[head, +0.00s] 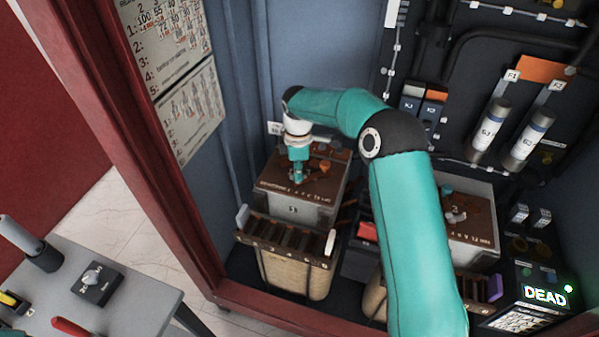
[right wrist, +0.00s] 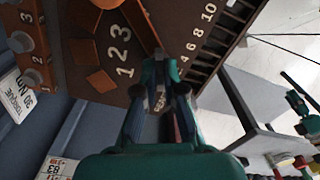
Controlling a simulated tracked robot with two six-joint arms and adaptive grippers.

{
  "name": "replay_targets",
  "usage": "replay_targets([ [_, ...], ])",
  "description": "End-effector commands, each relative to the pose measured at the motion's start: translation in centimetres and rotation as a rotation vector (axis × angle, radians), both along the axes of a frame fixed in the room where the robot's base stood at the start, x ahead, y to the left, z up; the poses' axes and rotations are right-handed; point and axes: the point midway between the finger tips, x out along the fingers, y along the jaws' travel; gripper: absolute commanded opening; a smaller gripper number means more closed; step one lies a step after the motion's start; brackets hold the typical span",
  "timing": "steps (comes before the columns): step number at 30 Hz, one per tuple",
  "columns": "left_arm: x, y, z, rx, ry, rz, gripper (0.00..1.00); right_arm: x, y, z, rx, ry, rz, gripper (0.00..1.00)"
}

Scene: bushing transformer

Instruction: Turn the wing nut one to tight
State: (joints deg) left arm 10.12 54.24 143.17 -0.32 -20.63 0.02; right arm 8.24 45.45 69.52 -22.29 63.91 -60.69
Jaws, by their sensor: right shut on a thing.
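My right gripper (head: 298,178) points down onto the brown top plate (head: 272,182) of the left transformer unit in the head view. In the right wrist view, my right gripper (right wrist: 160,98) has its fingers shut together over the numbered brown panel (right wrist: 88,22). They close on a small part that they mostly hide, which appears to be wing nut one. An orange-brown link (right wrist: 143,28) runs up to the fingertips, near the numbers 1, 2, 3. I cannot tell how tight the nut is. My left gripper does not show.
A second unit (head: 470,235) stands to the right, partly behind my arm. The cabinet's red frame (head: 160,165) is close on the left. A grey table (head: 140,300) with tools is at lower left. A lit DEAD display (head: 545,296) is at lower right.

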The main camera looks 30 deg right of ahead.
Motion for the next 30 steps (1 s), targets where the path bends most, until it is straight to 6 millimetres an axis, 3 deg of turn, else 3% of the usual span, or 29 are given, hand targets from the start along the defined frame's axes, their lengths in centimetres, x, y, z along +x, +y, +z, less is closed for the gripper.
replay_targets([
  [13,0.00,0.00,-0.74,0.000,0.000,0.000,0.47,0.18,0.36,-0.17,0.007,-0.004,-0.316,0.00],
  [30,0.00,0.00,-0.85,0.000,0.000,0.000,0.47,0.21,0.35,-0.09,0.007,-0.005,-0.394,0.00],
])
